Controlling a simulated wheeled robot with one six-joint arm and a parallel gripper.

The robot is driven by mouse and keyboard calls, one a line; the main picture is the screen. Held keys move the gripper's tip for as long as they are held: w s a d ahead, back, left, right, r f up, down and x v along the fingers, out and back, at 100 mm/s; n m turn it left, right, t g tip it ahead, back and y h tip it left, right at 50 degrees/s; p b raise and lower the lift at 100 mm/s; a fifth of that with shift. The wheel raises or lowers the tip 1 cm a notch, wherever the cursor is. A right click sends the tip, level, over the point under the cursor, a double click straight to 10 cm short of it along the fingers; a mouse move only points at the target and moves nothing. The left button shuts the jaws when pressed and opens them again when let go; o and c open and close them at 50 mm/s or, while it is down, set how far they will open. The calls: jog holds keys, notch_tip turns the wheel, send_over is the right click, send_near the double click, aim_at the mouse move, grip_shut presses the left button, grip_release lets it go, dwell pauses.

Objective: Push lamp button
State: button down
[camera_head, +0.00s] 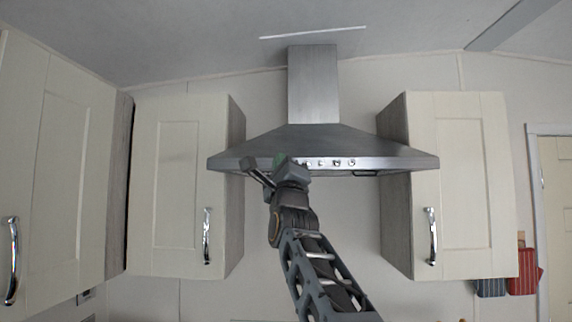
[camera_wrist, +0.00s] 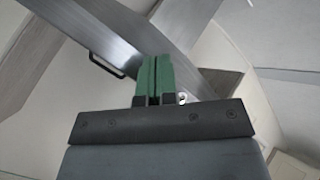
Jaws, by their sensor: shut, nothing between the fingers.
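The range hood (camera_head: 322,140) hangs between two wall cabinets. A row of small round buttons (camera_head: 335,162) runs along its front edge. Which of them is the lamp button I cannot tell. My gripper (camera_head: 280,160) is in front of the left part of this row and hides what lies behind it. In the wrist view my gripper (camera_wrist: 153,75) has its green fingers shut together with nothing between them. The fingertips lie over the hood's metal front strip (camera_wrist: 110,45). One round button (camera_wrist: 182,97) shows just right of the fingers. Whether the fingertips touch the hood I cannot tell.
A cream cabinet (camera_head: 170,185) is left of the hood and another cabinet (camera_head: 460,180) is right of it, both with metal handles. A taller cabinet (camera_head: 60,160) stands at far left. Red and blue cloths (camera_head: 522,278) hang at lower right. The wall below the hood is clear.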

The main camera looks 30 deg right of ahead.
jog(key=shift+w+d, duration=0.1)
jog(key=shift+w, duration=0.1)
jog(key=shift+s+f, duration=0.1)
jog(key=shift+s+a+b, duration=0.2)
jog(key=shift+s+b, duration=0.1)
jog(key=shift+b, duration=0.15)
dwell(0.3)
jog(key=s+a+b, duration=0.2)
jog(key=s+a, duration=0.1)
jog(key=s, duration=0.2)
dwell(0.4)
jog(key=shift+s, duration=0.1)
